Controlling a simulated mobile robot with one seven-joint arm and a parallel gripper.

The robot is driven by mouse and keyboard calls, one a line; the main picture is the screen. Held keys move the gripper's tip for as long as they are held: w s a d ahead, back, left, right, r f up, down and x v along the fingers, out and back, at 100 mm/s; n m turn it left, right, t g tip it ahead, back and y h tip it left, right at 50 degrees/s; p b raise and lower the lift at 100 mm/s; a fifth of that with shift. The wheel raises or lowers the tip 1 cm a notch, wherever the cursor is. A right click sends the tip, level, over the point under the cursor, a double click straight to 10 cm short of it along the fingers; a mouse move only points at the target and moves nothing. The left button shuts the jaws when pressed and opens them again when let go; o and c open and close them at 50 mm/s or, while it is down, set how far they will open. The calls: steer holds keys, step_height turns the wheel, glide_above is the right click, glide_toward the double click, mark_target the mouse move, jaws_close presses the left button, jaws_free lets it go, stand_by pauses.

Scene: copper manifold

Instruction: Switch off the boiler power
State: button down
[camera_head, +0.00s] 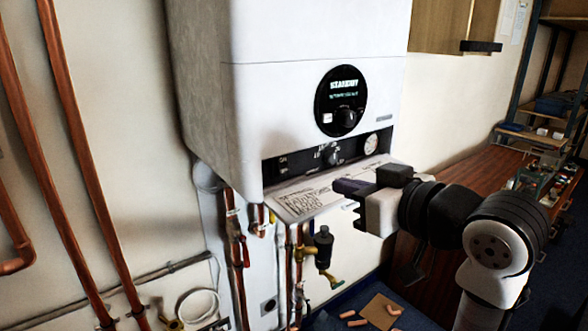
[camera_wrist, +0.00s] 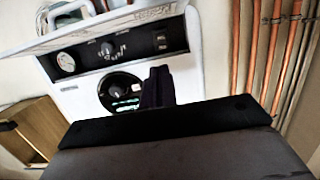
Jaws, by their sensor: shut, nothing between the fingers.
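The white boiler (camera_head: 320,30) hangs on the wall. Its round black dial (camera_head: 341,100) has a lit green display; the text is hard to read. My gripper (camera_head: 345,187) is shut and empty, in front of the lowered flap. Its dark fingers (camera_wrist: 158,84) also show in the wrist view, overlapping the boiler front.
The lowered white flap (camera_head: 300,205) with printed text sticks out below the strip. Copper pipes (camera_head: 90,170) run along the left wall, and valves (camera_head: 323,245) hang beneath the boiler. A wooden cupboard (camera_head: 440,25) and a wooden bench (camera_head: 455,178) are at the right.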

mark_target(285, 170)
steer(key=p+x, duration=0.4)
steer(key=x, duration=1)
steer(key=shift+p, duration=0.4)
steer(key=shift+a, duration=0.1)
steer(key=b, duration=0.1)
steer(key=f+t+b, duration=0.1)
steer(key=b, duration=0.1)
steer(key=shift+w+a+y, duration=0.15)
steer(key=shift+y, duration=0.25)
steer(key=t+b, duration=0.1)
steer(key=b, duration=0.1)
steer(key=y+b, duration=0.1)
steer(key=b, duration=0.2)
steer(key=shift+w+f+t, duration=0.15)
steer(key=shift+f+t, duration=0.1)
steer(key=shift+t, duration=0.15)
steer(key=shift+r+p, duration=0.3)
steer(key=shift+r, duration=0.05)
steer(key=shift+a, duration=0.1)
steer(key=shift+f, duration=0.1)
